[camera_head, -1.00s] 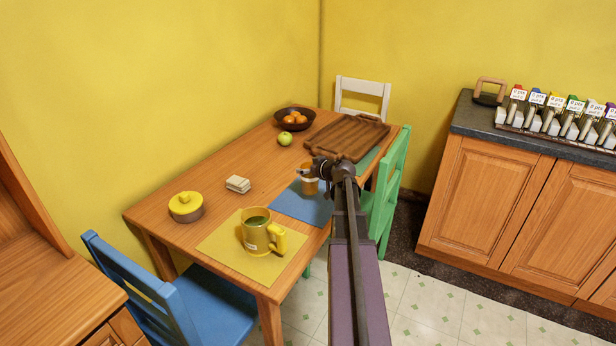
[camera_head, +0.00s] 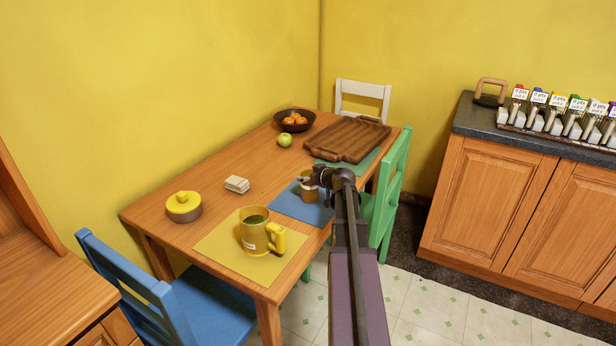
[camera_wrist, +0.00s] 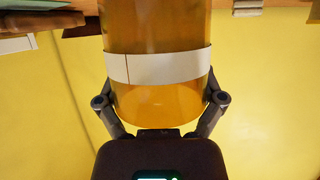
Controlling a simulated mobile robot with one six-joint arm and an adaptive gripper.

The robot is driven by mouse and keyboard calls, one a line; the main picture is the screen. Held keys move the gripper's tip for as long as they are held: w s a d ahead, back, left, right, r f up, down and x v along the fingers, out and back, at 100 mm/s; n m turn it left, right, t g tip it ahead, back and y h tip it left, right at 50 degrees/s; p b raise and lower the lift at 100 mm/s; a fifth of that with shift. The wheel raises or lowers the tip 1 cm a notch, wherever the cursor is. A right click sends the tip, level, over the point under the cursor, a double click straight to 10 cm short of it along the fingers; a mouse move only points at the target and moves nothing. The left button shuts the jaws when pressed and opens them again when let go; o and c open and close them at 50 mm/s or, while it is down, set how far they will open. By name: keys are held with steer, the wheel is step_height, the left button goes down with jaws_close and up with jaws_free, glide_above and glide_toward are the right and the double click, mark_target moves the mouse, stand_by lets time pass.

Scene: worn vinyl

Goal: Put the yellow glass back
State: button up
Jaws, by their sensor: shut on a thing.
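An amber-yellow glass (camera_head: 307,192) is in my gripper (camera_head: 318,179), over the blue placemat (camera_head: 290,207). In the wrist view the glass (camera_wrist: 158,103) fills the space between my two fingers and has a white band around it. The fingers close on it from both sides. The arm hides part of the glass in the head view. I cannot tell whether its base touches the placemat. A yellow mug (camera_head: 256,236) with green contents stands on the yellow placemat (camera_head: 222,245).
On the table are a yellow-lidded pot (camera_head: 184,207), a pale stack (camera_head: 237,184), a green apple (camera_head: 285,140), a fruit bowl (camera_head: 281,119) and a wooden tray (camera_head: 346,138). Blue (camera_head: 195,300), green (camera_head: 390,190) and white (camera_head: 363,90) chairs surround it.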

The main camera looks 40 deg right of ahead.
steer(key=shift+f, duration=0.1)
steer(key=o, duration=1)
steer(key=shift+s+r, duration=0.2)
steer(key=shift+r, duration=0.05)
steer(key=p+v, duration=0.4)
steer(key=v, duration=0.7)
steer(key=shift+s+r+p, duration=0.15)
steer(key=shift+s+p, duration=0.15)
steer(key=shift+s, duration=0.1)
